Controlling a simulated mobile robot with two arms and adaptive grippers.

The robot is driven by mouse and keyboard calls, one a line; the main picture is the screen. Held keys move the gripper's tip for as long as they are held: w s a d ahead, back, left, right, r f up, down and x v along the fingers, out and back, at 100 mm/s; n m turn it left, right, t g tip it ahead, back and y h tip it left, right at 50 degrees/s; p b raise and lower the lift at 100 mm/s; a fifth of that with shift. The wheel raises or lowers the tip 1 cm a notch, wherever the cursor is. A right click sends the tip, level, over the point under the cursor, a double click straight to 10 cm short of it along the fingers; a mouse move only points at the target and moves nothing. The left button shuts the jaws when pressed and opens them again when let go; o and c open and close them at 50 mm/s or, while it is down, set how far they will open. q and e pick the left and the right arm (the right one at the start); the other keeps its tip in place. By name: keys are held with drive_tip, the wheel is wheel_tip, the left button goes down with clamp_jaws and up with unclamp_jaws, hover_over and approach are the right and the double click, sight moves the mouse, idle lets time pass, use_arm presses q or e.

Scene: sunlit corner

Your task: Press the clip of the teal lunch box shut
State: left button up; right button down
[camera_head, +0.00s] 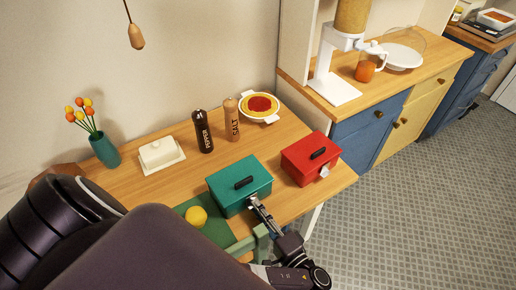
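The teal lunch box (232,193) stands on the wooden table with its lid down and a dark handle on top. My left gripper (257,205) is at the box's front right side, its fingertips at or very near the wall just under the lid. Its fingers look together, with nothing seen between them. The clip of the teal box is hidden behind the fingertips, so I cannot tell how it stands or whether they touch it. My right gripper is not in view.
A red lunch box (303,163) with a pale clip stands to the right. A yellow ball (196,216) sits left of the teal box on green. Behind are a pepper mill (203,134), a salt mill (232,121), a pie dish (273,117) and a butter dish (173,164).

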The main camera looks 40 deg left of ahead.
use_arm(q)
wheel_tip(320, 180, up, 9)
drive_tip(key=shift+a, duration=0.2)
idle(0.4)
drive_tip(key=shift+d, duration=0.1)
drive_tip(key=v, duration=0.9)
drive_tip(key=shift+r, duration=0.25)
idle(0.5)
drive_tip(key=shift+f, duration=0.1)
idle(0.6)
